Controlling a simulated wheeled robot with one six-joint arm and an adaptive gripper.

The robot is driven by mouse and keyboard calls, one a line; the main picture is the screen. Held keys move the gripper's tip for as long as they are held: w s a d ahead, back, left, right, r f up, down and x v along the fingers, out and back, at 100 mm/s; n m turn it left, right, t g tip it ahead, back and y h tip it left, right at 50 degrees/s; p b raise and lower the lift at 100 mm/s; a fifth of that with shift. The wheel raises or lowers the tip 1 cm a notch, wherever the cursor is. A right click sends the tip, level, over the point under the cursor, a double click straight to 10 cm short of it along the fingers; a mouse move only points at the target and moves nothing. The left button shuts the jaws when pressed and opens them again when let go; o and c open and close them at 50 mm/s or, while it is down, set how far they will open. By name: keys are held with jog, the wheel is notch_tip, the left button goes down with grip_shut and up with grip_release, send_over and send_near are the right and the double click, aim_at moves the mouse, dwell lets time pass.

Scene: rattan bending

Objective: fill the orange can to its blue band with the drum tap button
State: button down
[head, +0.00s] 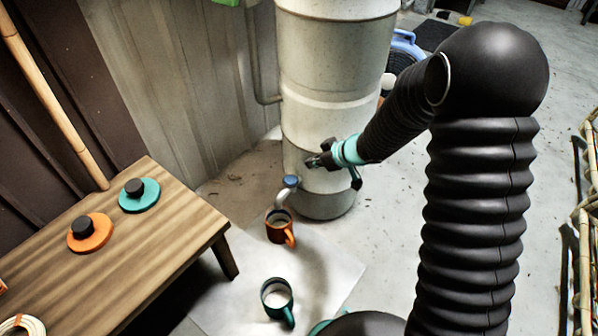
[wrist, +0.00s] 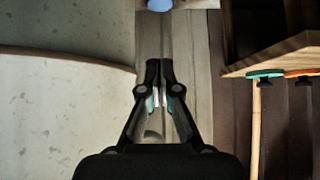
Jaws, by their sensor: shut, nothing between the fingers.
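The orange can (head: 280,233) stands on the pale mat, under the spout (head: 281,198) of the drum tap. The pale drum (head: 336,115) rises behind it. The tap's round blue button (head: 291,181) sits above the spout; a blue piece, likely that button, shows at the top edge of the wrist view (wrist: 159,4). My gripper (head: 312,161) is shut and empty beside the drum, a little above and right of the button, apart from it. Its closed fingertips also show in the wrist view (wrist: 156,64). The can's blue band and fill level cannot be made out.
A teal can (head: 277,296) with pale contents stands nearer on the mat (head: 330,265). A wooden table (head: 150,235) at left holds an orange lid (head: 90,232) and a teal lid (head: 139,195). Open floor lies right of the drum.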

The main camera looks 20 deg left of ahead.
jog(key=b, duration=0.3)
send_over(288, 177)
jog(key=s+d, duration=0.1)
jog(key=d, duration=0.2)
notch_tip(288, 177, down, 7)
jog(key=shift+s+a+f, duration=0.1)
jog(key=shift+a, duration=0.05)
notch_tip(288, 177, down, 2)
jog(key=shift+f+b, duration=0.2)
jog(key=shift+b, duration=0.4)
jog(key=shift+f, duration=0.7)
